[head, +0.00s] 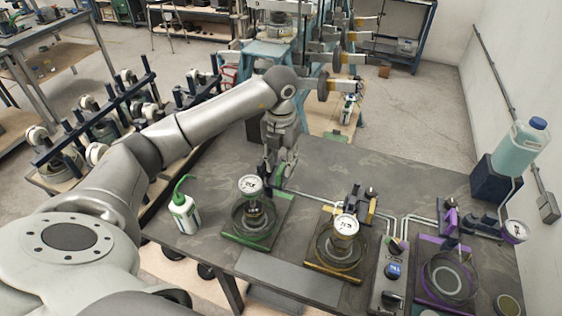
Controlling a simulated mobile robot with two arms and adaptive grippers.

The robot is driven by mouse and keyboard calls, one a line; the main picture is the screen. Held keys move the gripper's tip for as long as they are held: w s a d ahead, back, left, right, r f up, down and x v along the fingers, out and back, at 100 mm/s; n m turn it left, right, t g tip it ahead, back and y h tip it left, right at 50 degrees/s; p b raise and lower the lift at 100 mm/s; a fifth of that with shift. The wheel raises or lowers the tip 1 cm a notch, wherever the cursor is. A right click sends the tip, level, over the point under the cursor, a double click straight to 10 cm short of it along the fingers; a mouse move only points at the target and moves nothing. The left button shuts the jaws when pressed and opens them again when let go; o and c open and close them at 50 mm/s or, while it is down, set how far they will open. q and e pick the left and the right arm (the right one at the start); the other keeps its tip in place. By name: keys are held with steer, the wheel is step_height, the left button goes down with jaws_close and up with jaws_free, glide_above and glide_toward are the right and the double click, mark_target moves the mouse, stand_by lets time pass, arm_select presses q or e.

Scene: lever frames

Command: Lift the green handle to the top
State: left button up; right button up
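The green lever frame (259,243) stands on the table, with a round white gauge on top. A green part, likely its handle (277,178), shows at the back of this frame beside my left gripper (278,178). My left gripper points down there, and its fingers hide much of the handle. I cannot tell whether the fingers are closed on it or only close to it. My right gripper is not in view.
A yellow lever frame (318,265) and a purple one (426,294) stand to the right. A white bottle with a green spout (184,212) stands left of the green frame. A control box (391,270) and thin pipes are on the table (350,170), whose back is clear.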

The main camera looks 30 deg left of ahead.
arm_select(q)
steer(key=shift+f, duration=0.1)
step_height(320, 180, up, 12)
stand_by(0.6)
